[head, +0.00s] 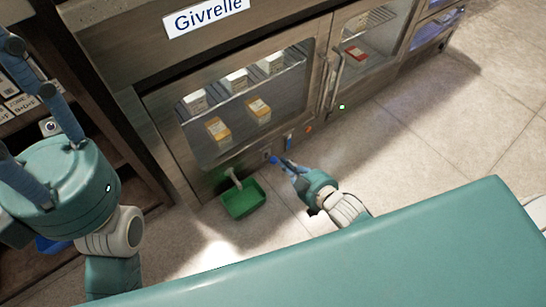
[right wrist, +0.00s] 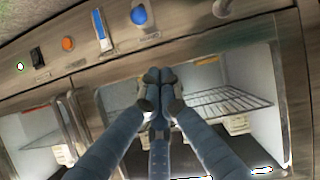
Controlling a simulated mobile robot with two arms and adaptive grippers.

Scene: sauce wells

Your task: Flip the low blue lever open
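A round blue lever end (right wrist: 138,14) stands out from the low panel of the cabinet in the right wrist view. Beside it is a blue-and-white strip (right wrist: 100,28), which also shows in the head view (head: 289,141). I cannot tell for certain which one is the named lever. My right gripper (right wrist: 158,78) has its fingertips together with nothing seen between them, just short of the blue lever end. In the head view the right gripper (head: 280,163) is at the low panel; contact is unclear. My left gripper (head: 42,70) has its fingers spread, empty, at far left.
An orange button (right wrist: 67,43) and a black switch (right wrist: 37,57) share the panel. A green tray (head: 243,200) sits on the floor under a grey pipe (head: 233,177). Glass doors show cartons (head: 258,109) on shelves. Tiled floor lies open at right.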

